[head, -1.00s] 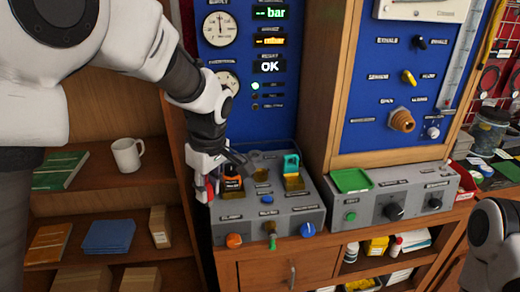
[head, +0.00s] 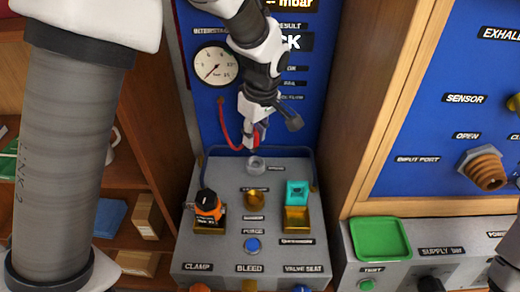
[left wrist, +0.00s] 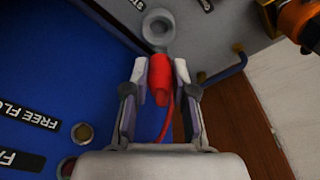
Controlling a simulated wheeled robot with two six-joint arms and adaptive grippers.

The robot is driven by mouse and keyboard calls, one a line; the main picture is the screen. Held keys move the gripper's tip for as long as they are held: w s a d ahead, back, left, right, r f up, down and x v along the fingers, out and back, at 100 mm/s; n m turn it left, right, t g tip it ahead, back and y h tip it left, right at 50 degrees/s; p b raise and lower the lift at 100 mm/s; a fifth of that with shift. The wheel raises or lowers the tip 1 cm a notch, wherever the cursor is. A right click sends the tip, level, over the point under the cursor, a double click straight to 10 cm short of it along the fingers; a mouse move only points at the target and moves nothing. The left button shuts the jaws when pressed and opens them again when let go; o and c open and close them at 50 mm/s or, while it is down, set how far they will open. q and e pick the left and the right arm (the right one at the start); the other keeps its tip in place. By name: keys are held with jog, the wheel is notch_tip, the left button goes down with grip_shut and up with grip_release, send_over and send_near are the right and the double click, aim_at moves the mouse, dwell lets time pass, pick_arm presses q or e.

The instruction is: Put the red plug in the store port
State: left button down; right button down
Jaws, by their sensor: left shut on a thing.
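My left gripper (head: 257,128) is shut on the red plug (head: 257,139), above the back edge of the grey bench box. In the left wrist view the red plug (left wrist: 158,78) sits between the two fingers, its red cord trailing back. A grey round port with a ring-shaped mouth (head: 256,165) lies just below the plug in the head view; its small label is too blurred to read. The port also shows in the left wrist view (left wrist: 158,25), just ahead of the plug's tip. The plug appears outside the port. My right gripper is not seen.
On the grey box (head: 215,250) stand an orange-and-black regulator (head: 208,207) at left, a brass fitting (head: 255,196) in the middle and a teal padlock-like part (head: 297,193) at right. A blue gauge panel (head: 320,110) rises behind. A green tray (head: 380,238) sits at right.

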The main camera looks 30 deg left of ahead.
aim_at(256, 150)
pick_arm(q)
jog(key=f, duration=0.6)
jog(key=shift+w+f+p, duration=0.25)
jog(key=shift+w+p, duration=0.05)
jog(key=shift+p, duration=0.05)
jog(key=shift+s+r, duration=0.15)
jog(key=shift+s, duration=0.05)
jog(key=c, duration=1)
grip_release()
jog(key=shift+w+f, duration=0.15)
jog(key=shift+f, duration=0.1)
jog(key=shift+o, duration=0.2)
jog(key=shift+r, duration=0.1)
jog(key=shift+r, duration=0.25)
jog(key=r, duration=0.3)
jog(key=d+r+b, duration=0.1)
jog(key=r, duration=0.7)
jog(key=shift+s+d+r+b, duration=0.2)
jog(key=shift+s+d+b, duration=0.15)
jog(key=shift+s, duration=0.05)
jog(key=shift+r, duration=0.1)
